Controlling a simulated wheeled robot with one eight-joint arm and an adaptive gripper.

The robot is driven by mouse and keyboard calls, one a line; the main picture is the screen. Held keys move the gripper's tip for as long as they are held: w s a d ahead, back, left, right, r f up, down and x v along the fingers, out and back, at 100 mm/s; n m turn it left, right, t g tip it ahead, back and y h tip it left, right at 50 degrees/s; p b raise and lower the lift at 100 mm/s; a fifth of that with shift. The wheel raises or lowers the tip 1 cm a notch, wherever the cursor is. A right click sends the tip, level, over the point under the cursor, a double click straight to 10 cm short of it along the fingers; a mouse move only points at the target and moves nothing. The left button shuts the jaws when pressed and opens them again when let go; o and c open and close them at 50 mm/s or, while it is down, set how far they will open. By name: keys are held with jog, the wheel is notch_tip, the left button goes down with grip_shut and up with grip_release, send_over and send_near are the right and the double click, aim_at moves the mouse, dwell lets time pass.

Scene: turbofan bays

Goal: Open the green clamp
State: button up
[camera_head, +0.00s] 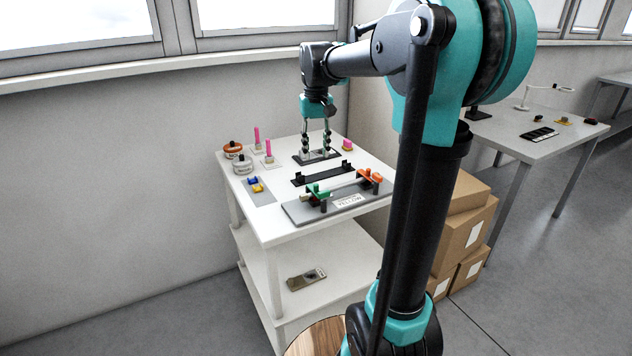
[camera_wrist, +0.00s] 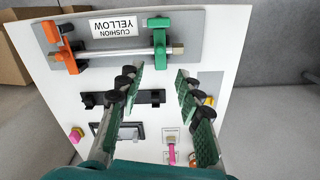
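The green clamp (camera_head: 318,193) sits near the left end of a grey plate (camera_head: 298,213) on the white table. In the wrist view the green clamp (camera_wrist: 161,38) is at the top middle, at one end of a silver rod (camera_wrist: 112,52) and appears to lie across it. An orange clamp (camera_head: 370,176) is at the rod's other end and also shows in the wrist view (camera_wrist: 62,50). My gripper (camera_head: 316,150) hangs fingers down over the back of the table, apart from the green clamp. In the wrist view my gripper (camera_wrist: 159,75) is open, with nothing between its fingers.
A black holder (camera_head: 322,174) lies between my gripper and the plate. A label reading "CUSHION YELLOW" (camera_wrist: 114,26) is on the plate. Pink pegs (camera_head: 257,138), jars (camera_head: 243,166) and small blue and yellow pieces (camera_head: 254,184) stand at the left. Cardboard boxes (camera_head: 465,240) are stacked beside the table.

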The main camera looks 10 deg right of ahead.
aim_at(316, 184)
notch_tip(316, 184, down, 11)
jog(key=shift+f, duration=0.1)
dwell(0.3)
grip_shut()
dwell(0.4)
